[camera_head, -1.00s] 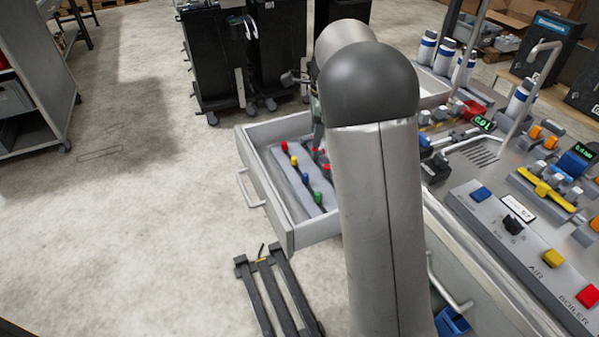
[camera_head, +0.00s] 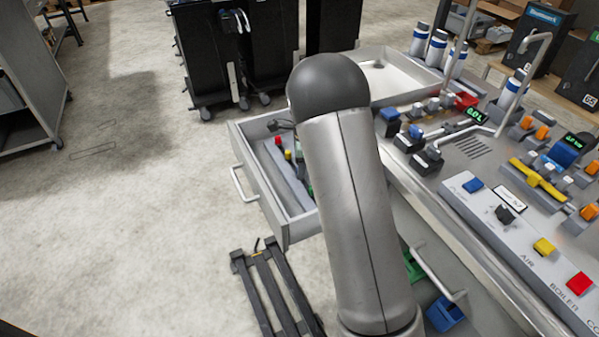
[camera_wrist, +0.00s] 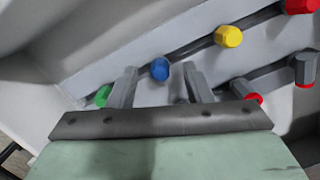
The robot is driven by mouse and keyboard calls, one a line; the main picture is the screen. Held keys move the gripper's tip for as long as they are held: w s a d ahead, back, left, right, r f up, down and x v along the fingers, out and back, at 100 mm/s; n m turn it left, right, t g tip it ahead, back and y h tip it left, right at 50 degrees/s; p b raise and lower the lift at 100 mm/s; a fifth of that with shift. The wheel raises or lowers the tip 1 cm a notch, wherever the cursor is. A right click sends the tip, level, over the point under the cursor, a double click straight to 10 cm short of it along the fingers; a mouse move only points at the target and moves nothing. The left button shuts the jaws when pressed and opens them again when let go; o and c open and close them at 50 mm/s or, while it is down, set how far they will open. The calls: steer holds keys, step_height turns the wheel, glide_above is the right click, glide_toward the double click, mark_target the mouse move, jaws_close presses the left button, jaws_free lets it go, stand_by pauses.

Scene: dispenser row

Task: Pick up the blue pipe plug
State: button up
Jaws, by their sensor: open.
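The blue pipe plug (camera_wrist: 160,69) shows in the wrist view as a blue knob, in a row with a green plug (camera_wrist: 103,96), a yellow plug (camera_wrist: 229,36) and a red plug (camera_wrist: 299,5) on a grey holder. My gripper (camera_wrist: 161,80) is open, with one finger on each side of the blue plug. Whether the fingers touch it cannot be told. In the head view my arm hides the gripper and the blue plug. The red plug (camera_head: 278,140) and yellow plug (camera_head: 287,155) show there in the open drawer (camera_head: 236,150).
Dark plugs with red ends (camera_wrist: 304,68) lie close to the right finger in the wrist view. The drawer walls surround the holder. A control panel (camera_head: 480,190) with buttons and bottles stands to the right. Open floor (camera_head: 130,220) lies to the left.

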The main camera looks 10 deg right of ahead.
steer(key=shift+f, duration=0.15)
jaws_close()
